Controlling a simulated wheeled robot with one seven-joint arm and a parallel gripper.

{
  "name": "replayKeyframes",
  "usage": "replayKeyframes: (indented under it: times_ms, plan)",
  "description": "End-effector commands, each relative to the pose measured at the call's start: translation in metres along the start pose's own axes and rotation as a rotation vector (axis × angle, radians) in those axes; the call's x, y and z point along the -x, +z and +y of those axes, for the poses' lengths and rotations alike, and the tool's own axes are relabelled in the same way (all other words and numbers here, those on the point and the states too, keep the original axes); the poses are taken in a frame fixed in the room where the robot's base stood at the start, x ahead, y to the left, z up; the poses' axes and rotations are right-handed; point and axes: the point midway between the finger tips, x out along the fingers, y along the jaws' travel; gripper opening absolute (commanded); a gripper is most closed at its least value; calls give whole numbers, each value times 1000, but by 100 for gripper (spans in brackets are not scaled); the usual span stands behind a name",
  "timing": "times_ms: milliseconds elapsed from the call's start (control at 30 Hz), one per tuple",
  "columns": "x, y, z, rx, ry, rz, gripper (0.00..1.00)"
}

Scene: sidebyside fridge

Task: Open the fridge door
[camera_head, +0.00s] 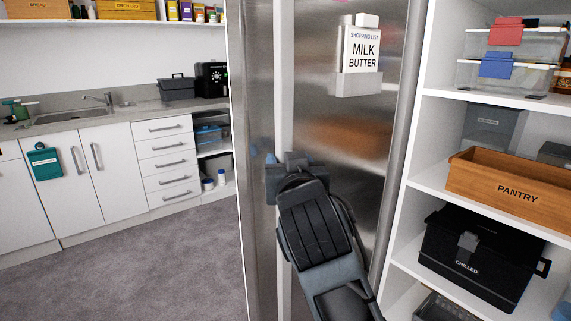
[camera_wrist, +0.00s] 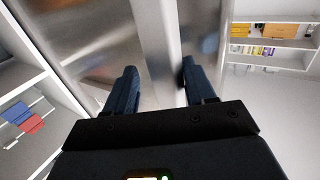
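The fridge has tall brushed-steel doors. The wide door (camera_head: 330,125) carries a shopping list note (camera_head: 363,50), and a narrow steel panel (camera_head: 258,100) stands left of it. A pale vertical strip (camera_head: 284,95) runs between them; I cannot tell whether it is a handle or a door edge. My gripper (camera_head: 285,160) is at this strip, at mid-height. In the wrist view my gripper (camera_wrist: 158,75) has its two dark fingers apart, with a pale upright strip (camera_wrist: 160,45) between them. The left finger stands clear of it; contact on the right is unclear.
Shelves at right hold a wooden pantry box (camera_head: 515,190), a black chilled box (camera_head: 478,255) and clear bins (camera_head: 505,75). A white counter with a sink (camera_head: 75,115) and drawers (camera_head: 168,160) stands at left. The grey carpet (camera_head: 165,265) before it is clear.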

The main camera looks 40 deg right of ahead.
Motion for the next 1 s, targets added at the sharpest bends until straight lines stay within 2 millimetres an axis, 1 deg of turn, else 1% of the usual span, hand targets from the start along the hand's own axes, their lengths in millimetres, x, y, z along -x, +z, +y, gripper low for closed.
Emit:
replayKeyframes:
  times_ms: [33,67,400,500,567,900,1000]
  plan:
    - [-1,0,2,1,6,0,55]
    - [-1,0,2,1,5,0,57]
    - [0,0,-1,0,-3,0,57]
    - [4,0,-2,0,-5,0,57]
    - [10,1,-2,0,-6,0,57]
    - [62,2,-1,0,-4,-1,57]
    - [72,1,-1,0,-2,0,57]
